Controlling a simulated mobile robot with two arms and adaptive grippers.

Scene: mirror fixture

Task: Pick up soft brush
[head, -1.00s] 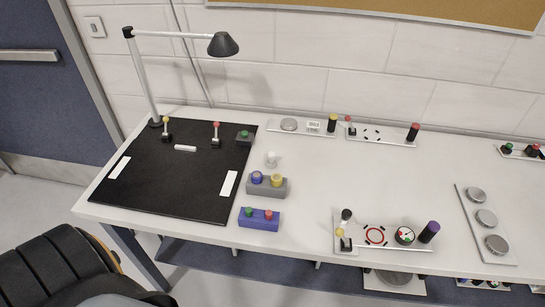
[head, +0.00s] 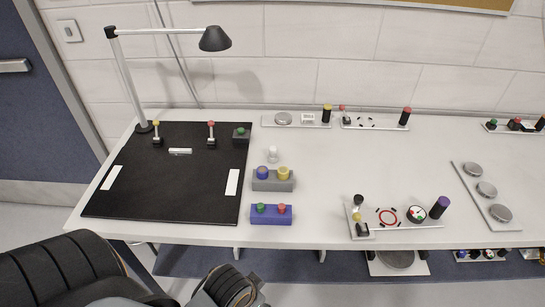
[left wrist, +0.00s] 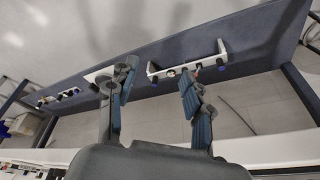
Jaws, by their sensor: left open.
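I cannot tell for sure which thing is the soft brush. In the head view, parts of my left arm show at the lower left, below the table's front edge. My right gripper is not in view.
A black mat (head: 170,185) with a desk lamp (head: 214,39) covers the table's left end. A grey block (head: 272,181) and a blue block (head: 270,216) with buttons stand beside it. A plate with metal discs (head: 487,190) lies right. The table's middle is clear.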

